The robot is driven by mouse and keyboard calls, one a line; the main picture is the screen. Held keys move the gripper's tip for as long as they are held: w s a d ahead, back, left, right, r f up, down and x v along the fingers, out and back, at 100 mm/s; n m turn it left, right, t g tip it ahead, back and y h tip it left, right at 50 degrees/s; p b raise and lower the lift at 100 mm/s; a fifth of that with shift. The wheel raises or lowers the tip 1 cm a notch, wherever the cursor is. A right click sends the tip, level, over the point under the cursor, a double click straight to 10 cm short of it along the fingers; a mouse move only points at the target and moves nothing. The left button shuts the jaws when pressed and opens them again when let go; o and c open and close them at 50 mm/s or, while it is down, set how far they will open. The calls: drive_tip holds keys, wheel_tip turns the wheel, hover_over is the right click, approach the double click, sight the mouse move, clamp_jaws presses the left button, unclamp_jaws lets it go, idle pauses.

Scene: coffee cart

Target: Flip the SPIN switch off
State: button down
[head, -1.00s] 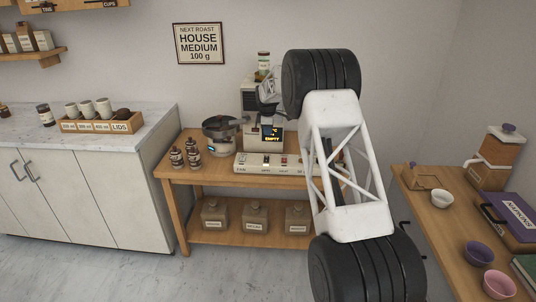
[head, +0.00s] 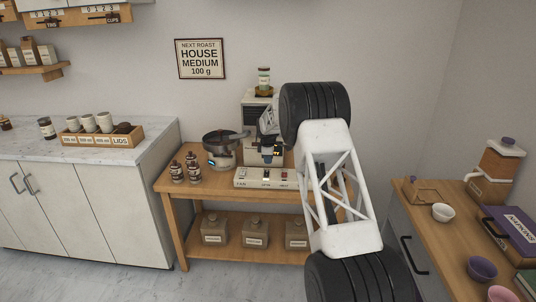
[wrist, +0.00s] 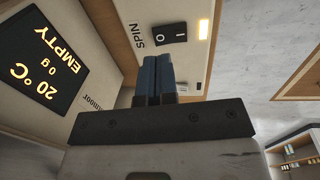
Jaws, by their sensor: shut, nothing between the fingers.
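The SPIN switch (wrist: 170,33) is a black rocker marked O and I, on a pale panel at the top of the wrist view. A lit yellow lamp (wrist: 204,29) is beside it. My gripper (wrist: 157,62) is shut and empty, its blue fingertips just short of the switch in the picture; I cannot tell whether they touch. In the head view the switch panel (head: 243,182) lies along the front of the roaster on the wooden table. My gripper is partly hidden there beside my arm, above the panel.
The roaster display (wrist: 45,60) reads 20 °C, 0 g, EMPTY, close on the left of the wrist view. A dark pan (head: 222,143) and several small bottles (head: 185,170) stand left of the panel. Jars (head: 255,233) fill the lower shelf.

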sight(268, 173)
drive_tip(key=shift+w+f, duration=0.15)
drive_tip(key=shift+f, duration=1.2)
drive_tip(key=shift+w+f, duration=0.15)
drive_tip(key=shift+f, duration=1.2)
drive_tip(key=shift+f, duration=0.15)
drive_tip(key=shift+f, duration=0.1)
drive_tip(key=shift+s, duration=0.65)
drive_tip(key=shift+r, duration=0.45)
